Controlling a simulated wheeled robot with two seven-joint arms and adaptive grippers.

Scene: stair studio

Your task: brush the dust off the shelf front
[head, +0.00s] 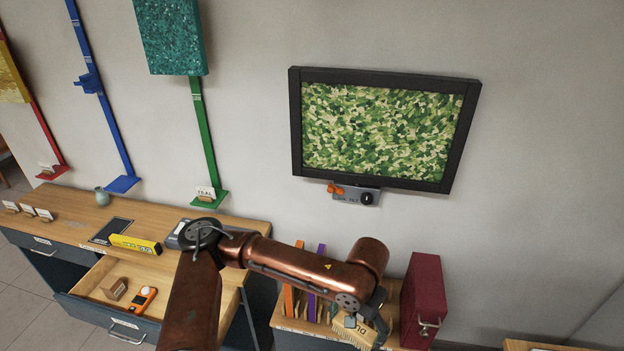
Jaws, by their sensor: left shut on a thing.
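My left arm reaches in from the lower left and bends down at the centre right. My left gripper (370,318) is shut on a brush (349,335) with pale tan bristles and partly readable lettering. The brush is over the low wooden-topped shelf unit (277,319), in front of its upright dividers. I cannot tell whether the bristles touch anything. The unit's dark front (300,342) shows only partly at the bottom edge, and I cannot make out dust on it. My right gripper is out of view.
A dark red box file (422,295) stands close right of the brush. Orange (289,292) and purple (319,280) upright items stand left of it. An open drawer (105,322) holds a small box and an orange device. A framed green picture (380,132) hangs above.

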